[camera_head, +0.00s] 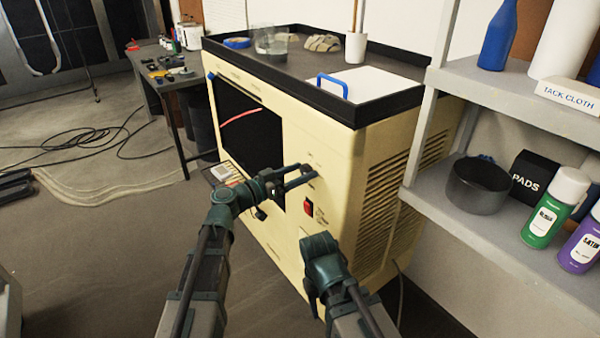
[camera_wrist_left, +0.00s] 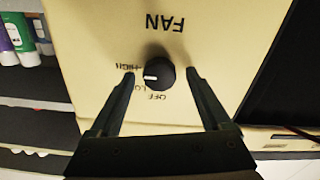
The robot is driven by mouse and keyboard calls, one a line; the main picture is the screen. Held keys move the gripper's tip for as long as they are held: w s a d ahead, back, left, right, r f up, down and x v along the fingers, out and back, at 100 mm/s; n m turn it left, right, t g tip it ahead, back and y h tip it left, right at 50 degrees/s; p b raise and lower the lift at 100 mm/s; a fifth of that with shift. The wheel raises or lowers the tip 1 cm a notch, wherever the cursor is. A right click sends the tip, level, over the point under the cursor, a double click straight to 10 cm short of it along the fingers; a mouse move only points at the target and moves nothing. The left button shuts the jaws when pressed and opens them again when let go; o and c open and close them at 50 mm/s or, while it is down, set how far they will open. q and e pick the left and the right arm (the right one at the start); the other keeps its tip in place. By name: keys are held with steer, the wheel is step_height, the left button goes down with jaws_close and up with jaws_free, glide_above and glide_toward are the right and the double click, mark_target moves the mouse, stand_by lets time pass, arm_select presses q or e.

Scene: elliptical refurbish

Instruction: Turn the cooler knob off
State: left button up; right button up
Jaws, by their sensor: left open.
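The cooler is a beige cabinet (camera_head: 330,160) with a black tray top, a dark front opening and vent slats on its right side. Its round black fan knob (camera_wrist_left: 162,74) shows in the left wrist view below upside-down FAN lettering. The knob's white mark points left in that view, toward the HIGH and LO labels, while OFF lies below it. My left gripper (camera_head: 300,176) is open at the cooler's front, its fingers on either side of the knob with small visible gaps (camera_wrist_left: 160,73). My right gripper (camera_head: 312,288) is low before the cooler; its fingers cannot be made out.
A red switch (camera_head: 308,206) sits on the cooler's front below my left gripper. A grey shelf (camera_head: 500,105) with cans and a dark bowl (camera_head: 478,186) stands close at right. A workbench (camera_head: 180,78) and black cables lie at back left. The left floor is mostly open.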

arm_select(q)
jaws_close()
stand_by(0.5)
steer(key=shift+n, duration=0.3)
steer(key=n, duration=0.9)
steer(key=shift+w+f, duration=0.1)
steer(key=n, duration=0.4)
steer(key=shift+f+n, duration=0.1)
steer(key=shift+n, duration=2)
